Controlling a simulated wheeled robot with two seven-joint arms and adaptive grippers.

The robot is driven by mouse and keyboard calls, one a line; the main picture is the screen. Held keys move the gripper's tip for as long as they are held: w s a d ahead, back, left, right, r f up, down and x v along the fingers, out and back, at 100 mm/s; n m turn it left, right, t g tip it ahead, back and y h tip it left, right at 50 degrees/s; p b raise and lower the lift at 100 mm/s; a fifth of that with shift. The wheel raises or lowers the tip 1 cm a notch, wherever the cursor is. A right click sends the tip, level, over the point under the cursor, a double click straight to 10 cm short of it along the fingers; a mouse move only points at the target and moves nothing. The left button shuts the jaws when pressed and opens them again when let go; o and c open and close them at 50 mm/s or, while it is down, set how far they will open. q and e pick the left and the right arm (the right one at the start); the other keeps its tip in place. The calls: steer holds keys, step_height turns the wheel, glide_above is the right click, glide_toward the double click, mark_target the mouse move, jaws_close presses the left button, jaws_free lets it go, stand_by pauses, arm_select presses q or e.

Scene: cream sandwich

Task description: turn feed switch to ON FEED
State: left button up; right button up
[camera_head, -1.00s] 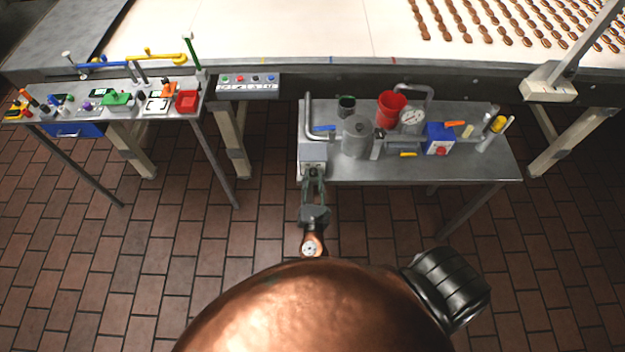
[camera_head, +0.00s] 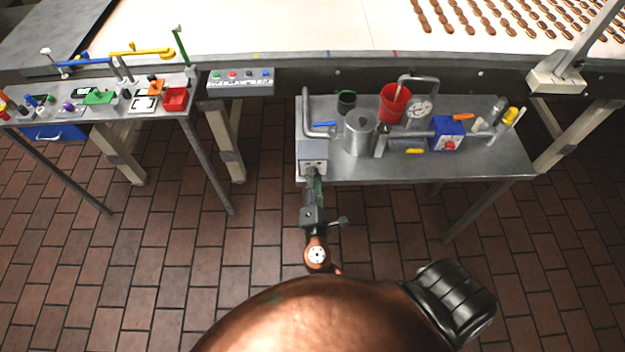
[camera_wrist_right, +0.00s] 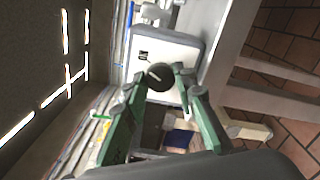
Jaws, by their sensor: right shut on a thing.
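The feed switch is a light grey box (camera_head: 312,153) at the front left corner of the right-hand table. In the right wrist view its pale face (camera_wrist_right: 170,50) carries a round black knob (camera_wrist_right: 161,88) with a white pointer line, and a small dark mark above it. My right gripper (camera_head: 313,175) reaches the front of the box from below. In the wrist view its green fingers (camera_wrist_right: 160,80) lie on either side of the knob and are shut on it. My left gripper is not in view.
On the right-hand table (camera_head: 480,165) stand a metal pot (camera_head: 360,135), a red bucket (camera_head: 393,103), a gauge (camera_head: 419,109) and a blue box (camera_head: 446,133). A bent pipe (camera_head: 307,115) rises behind the switch. A conveyor (camera_head: 300,25) runs behind. Brick floor in front is free.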

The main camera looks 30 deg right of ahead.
steer(key=shift+f+m+b, duration=0.1)
steer(key=shift+m+b, duration=0.3)
steer(key=shift+m, duration=0.2)
steer(key=o, duration=1.2)
steer(key=shift+c, duration=0.2)
steer(key=v, duration=1.2)
